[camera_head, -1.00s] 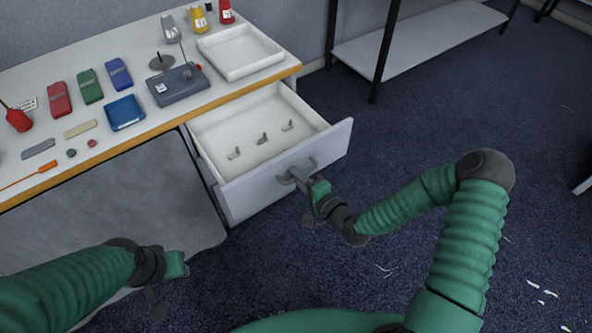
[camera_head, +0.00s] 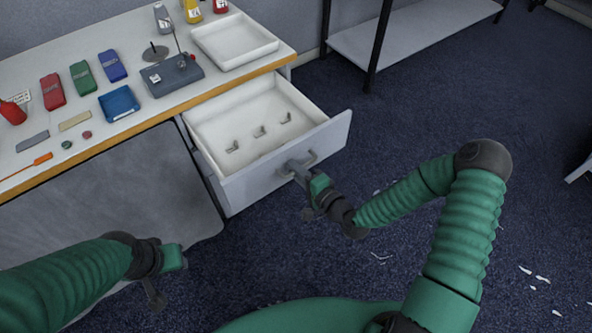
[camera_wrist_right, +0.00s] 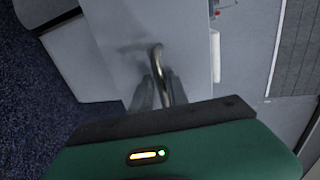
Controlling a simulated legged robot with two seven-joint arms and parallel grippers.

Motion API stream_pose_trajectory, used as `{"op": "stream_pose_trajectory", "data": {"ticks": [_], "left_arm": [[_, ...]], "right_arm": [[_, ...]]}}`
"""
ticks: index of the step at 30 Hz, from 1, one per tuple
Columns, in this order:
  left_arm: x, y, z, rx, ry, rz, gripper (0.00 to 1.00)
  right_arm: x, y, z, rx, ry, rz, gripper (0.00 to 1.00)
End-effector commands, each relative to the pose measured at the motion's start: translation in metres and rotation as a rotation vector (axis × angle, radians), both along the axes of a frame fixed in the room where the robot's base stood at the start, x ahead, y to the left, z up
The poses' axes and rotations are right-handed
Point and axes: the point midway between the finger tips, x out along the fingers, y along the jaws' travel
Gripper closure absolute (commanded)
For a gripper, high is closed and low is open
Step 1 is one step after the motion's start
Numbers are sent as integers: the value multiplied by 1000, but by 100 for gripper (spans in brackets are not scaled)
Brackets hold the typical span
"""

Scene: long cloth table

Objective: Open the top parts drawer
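The top parts drawer (camera_head: 265,187) is pulled well out from under the right end of the table. Its white inside holds a few small grey metal parts (camera_head: 260,131). My right gripper (camera_head: 292,169) is at the bar handle (camera_head: 310,158) on the drawer's front. In the right wrist view, its two fingers (camera_wrist_right: 162,92) are closed around the metal handle (camera_wrist_right: 157,58). My left gripper (camera_head: 168,272) hangs apart from the table at lower left; its fingers are too unclear to tell their opening.
The table (camera_head: 150,118) carries red, green and blue boxes, a blue tray (camera_head: 119,103), a grey device (camera_head: 172,76) and a white tray (camera_head: 236,46) near its edge. A shelf (camera_head: 415,40) stands at the back right.

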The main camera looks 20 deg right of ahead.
Motion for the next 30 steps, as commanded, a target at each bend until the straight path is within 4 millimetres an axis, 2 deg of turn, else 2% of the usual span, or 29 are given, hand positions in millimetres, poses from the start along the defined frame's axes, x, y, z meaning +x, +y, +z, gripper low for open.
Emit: {"op": "stream_pose_trajectory", "data": {"ticks": [6,10,20,21,24,30], "left_arm": [[0,0,1,0,0,0,64],[0,0,5,0,0,0,64],[0,0,20,0,0,0,64],[0,0,29,0,1,0,64],[0,0,54,0,-1,0,64],[0,0,62,0,0,0,64]], "right_arm": [[-1,-2,1,-1,-2,-3,80],[-14,-7,5,-2,-1,-4,80],[-100,-39,25,1,2,-6,80],[-109,-42,32,3,3,-7,80],[-129,-48,39,4,5,-5,80],[-152,-56,36,-1,1,-2,80]]}}
